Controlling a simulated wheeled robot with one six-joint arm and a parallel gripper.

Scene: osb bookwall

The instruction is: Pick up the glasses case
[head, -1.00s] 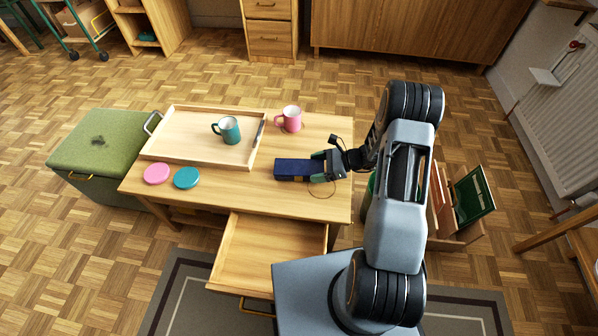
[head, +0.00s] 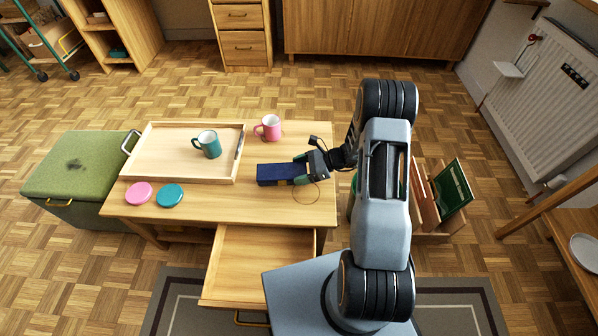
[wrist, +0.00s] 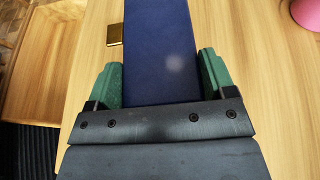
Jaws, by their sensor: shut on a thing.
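The glasses case (head: 272,174) is a dark blue oblong box above the right part of the wooden table. My gripper (head: 302,170) reaches it from the right and is shut on its near end. In the wrist view the blue case (wrist: 160,50) runs away from between the two green fingers of my gripper (wrist: 160,85), which press on its sides. Whether the case touches the tabletop or hangs just above it I cannot tell. Its gripped end is partly hidden by the gripper body.
A wooden tray (head: 165,178) with a teal mug (head: 207,145) stands left, a pink mug (head: 269,128) behind. Pink (head: 138,194) and teal (head: 170,195) discs lie at the front left. An open drawer (head: 262,262) juts out in front. A small brass-coloured object (wrist: 115,28) lies beside the case.

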